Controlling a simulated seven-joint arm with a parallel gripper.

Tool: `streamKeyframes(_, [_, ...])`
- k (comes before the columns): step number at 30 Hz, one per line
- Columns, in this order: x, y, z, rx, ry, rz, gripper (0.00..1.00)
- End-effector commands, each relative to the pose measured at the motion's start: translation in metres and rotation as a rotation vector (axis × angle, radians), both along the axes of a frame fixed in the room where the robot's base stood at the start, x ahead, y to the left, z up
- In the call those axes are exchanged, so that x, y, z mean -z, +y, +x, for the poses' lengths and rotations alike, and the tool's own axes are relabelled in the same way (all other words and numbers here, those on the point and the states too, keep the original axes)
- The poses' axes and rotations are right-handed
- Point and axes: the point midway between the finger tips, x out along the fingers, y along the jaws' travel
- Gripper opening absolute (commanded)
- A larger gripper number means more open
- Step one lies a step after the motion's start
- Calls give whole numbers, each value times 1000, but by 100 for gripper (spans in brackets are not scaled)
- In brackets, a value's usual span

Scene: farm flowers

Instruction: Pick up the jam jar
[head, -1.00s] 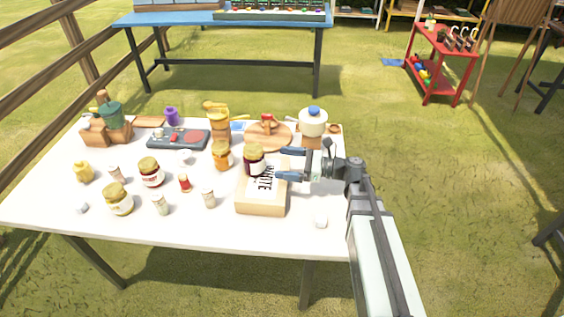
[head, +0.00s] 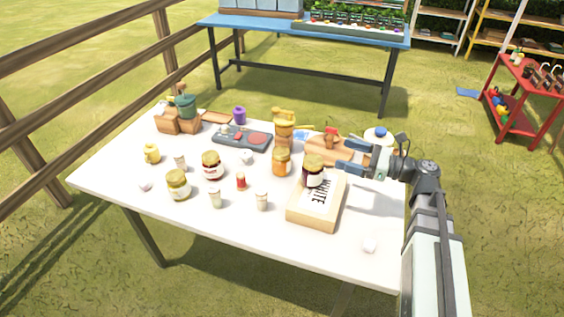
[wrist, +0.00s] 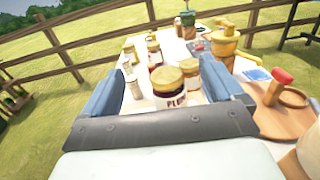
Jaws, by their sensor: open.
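A dark plum jam jar (head: 314,174) with a gold lid stands upright on a pale box marked "WHITE" (head: 302,212), near the right end of the white table. My gripper (head: 341,155) is open and empty, just to the right of the jar, its blue fingers pointing left. In the wrist view the jar (wrist: 168,92) stands ahead between the open fingers (wrist: 160,68), its label partly readable as "PLU". The gripper's dark base hides the jar's lower part there. I cannot tell whether the fingertips reach around it.
An orange jar (head: 281,163) stands close behind and left of the box. A round wooden board (wrist: 286,118) with a red-topped item lies right of the fingers.

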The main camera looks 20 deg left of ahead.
Motion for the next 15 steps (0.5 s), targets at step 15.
streamKeyframes(15, [-143, 0, 1, 0, -3, 1, 94])
